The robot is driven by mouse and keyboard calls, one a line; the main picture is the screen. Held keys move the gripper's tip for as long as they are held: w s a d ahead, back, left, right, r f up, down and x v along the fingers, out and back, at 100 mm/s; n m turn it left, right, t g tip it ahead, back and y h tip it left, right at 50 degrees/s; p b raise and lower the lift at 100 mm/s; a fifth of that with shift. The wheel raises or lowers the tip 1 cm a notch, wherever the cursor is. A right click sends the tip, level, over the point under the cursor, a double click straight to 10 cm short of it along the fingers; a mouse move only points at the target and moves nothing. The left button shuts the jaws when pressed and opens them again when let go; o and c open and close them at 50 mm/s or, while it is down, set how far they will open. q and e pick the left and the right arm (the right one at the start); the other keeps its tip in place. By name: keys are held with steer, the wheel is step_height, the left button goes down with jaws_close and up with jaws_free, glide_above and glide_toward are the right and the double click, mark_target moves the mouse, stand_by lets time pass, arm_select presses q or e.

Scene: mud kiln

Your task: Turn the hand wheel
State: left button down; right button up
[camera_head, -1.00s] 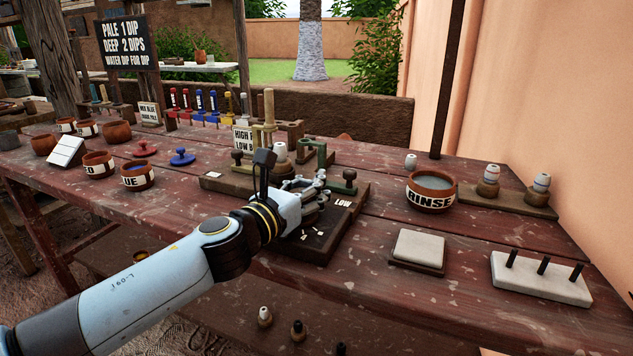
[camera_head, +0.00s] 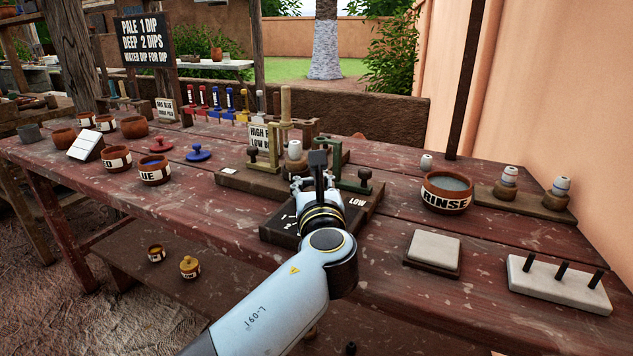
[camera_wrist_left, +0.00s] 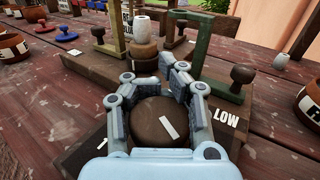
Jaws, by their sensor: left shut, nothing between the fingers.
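A round brown wheel (camera_wrist_left: 158,118) with a white mark on top sits on a dark board (camera_wrist_left: 228,134) lettered LOW. In the head view the board (camera_head: 281,226) lies on the red bench, and my left arm covers the wheel. My left gripper (camera_head: 318,186) is over the board, pointing away from me. In the left wrist view the gripper (camera_wrist_left: 158,85) is low over the wheel, its finger links on either side of it. It is shut with nothing held; whether it touches the wheel I cannot tell. My right gripper is not in view.
Behind the wheel stand a white-topped brown knob (camera_wrist_left: 142,40) and a green frame (camera_wrist_left: 205,45). Right of the board are the RINSE bowl (camera_head: 447,190), a pale pad (camera_head: 434,248) and a white block with dark pegs (camera_head: 553,289).

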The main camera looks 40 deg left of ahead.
arm_select(q)
steer(key=shift+s+f+g+y, duration=0.15)
steer(key=shift+f+g+y, duration=0.15)
steer(key=shift+g, duration=0.1)
steer(key=c, duration=2)
jaws_free()
steer(key=o, duration=0.9)
steer(key=shift+r, duration=0.2)
steer(key=shift+o, duration=0.2)
steer(key=shift+n, duration=0.3)
steer(key=shift+r, duration=0.25)
step_height(320, 180, up, 10)
steer(key=shift+f, duration=0.25)
